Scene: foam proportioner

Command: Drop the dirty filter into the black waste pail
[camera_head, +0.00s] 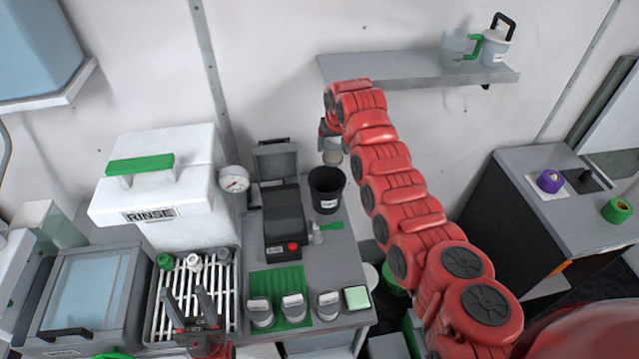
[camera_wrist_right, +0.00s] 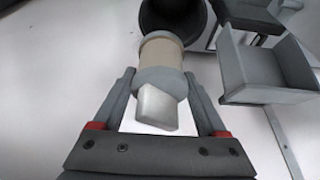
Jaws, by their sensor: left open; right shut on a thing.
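The dirty filter (camera_wrist_right: 163,66), a tan cylinder with grey end caps and a pale tab, is held between the fingers of my right gripper (camera_wrist_right: 160,100). In the head view the filter (camera_head: 332,157) hangs below my right gripper (camera_head: 328,135), above the back of the black waste pail (camera_head: 326,190). The pail also shows in the right wrist view (camera_wrist_right: 172,14), just beyond the filter's far end. The pail stands upright on the bench with a white label. My left gripper (camera_head: 192,304) is open and empty, over the front of the drain rack.
Left of the pail stand a dark device with a red button (camera_head: 284,222) and an open grey box (camera_head: 275,161). The white RINSE tank (camera_head: 170,190) is further left. Several small cups (camera_head: 293,307) line the bench front. A wall shelf (camera_head: 420,72) hangs above.

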